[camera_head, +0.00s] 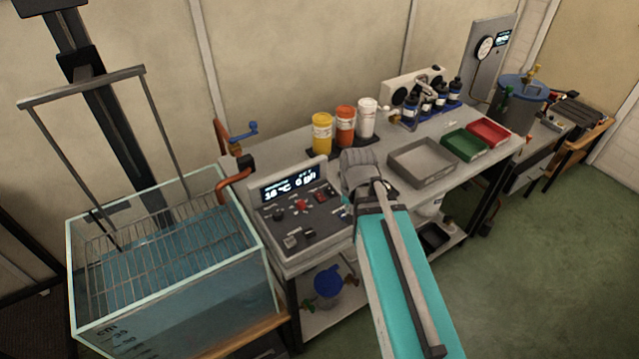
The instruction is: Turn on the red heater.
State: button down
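A control panel (285,225) stands at the left end of the bench, beside the glass tank. Its lit display (291,183) seems to read about 18 °C and a second value near 0. A red knob (302,206) and a small red control (321,195) sit on the panel among dark knobs and switches. No part is clearly readable as a heater label. My gripper (347,208) is at the panel's right edge, at the end of my teal arm. Its fingers are mostly hidden by my wrist, so their opening and any contact cannot be told.
A glass water tank (265,283) with a wire rack (150,238) stands left. Yellow (322,134), orange (345,127) and white bottles (367,118) stand behind my gripper. Grey (420,160), green (466,144) and red trays (488,132) lie right. Green floor (560,240) is open at right.

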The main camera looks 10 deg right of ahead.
aim_at(319, 191)
jog(key=w+a+r+m+t+p, duration=0.1)
jog(key=w+a+r+m+p, duration=0.5)
jog(key=w+r+m+p, duration=0.3)
jog(key=shift+w+r+m+y, duration=0.3)
jog(key=shift+w+r+m, duration=0.45)
jog(key=shift+w, duration=0.6)
jog(key=shift+f, duration=0.15)
jog(key=f+b, duration=0.4)
jog(key=w+f+b, duration=0.1)
jog(key=f+b, duration=0.4)
jog(key=w+a+f+b, duration=0.1)
jog(key=f+b, duration=0.3)
jog(key=shift+f, duration=0.25)
